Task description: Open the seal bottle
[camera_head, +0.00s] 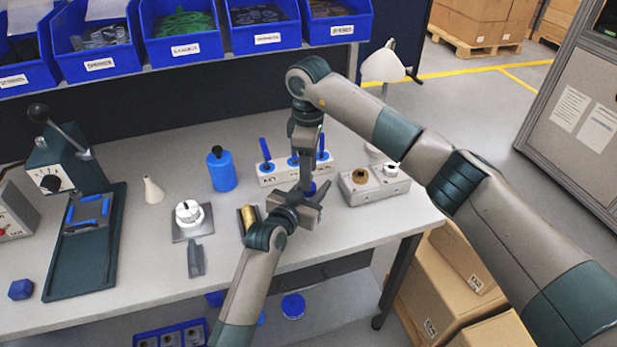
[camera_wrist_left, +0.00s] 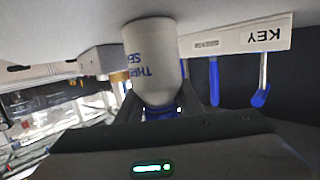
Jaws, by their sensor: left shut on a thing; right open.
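The seal bottle (camera_wrist_left: 152,58) has a pale grey body with blue "THRE... SE..." lettering, upside down in the left wrist view, and a blue part (camera_wrist_left: 160,114) at its near end. My left gripper (camera_head: 312,202) is shut on it at the bench, beside the tool stand. In the head view the grippers hide most of the bottle; a small blue part (camera_head: 311,188) shows between them. My right gripper (camera_head: 308,174) points down, open, just above that blue part. I cannot tell whether its fingers touch it.
Behind is a stand (camera_head: 268,180) marked KEY with blue-handled tools. A grey block (camera_head: 374,191) with brass and white parts is right. A blue bottle (camera_head: 221,171), white cone bottle (camera_head: 153,191), fixture plate (camera_head: 193,228) and green-black press (camera_head: 85,245) stand left. Blue bins (camera_head: 185,45) line the shelf.

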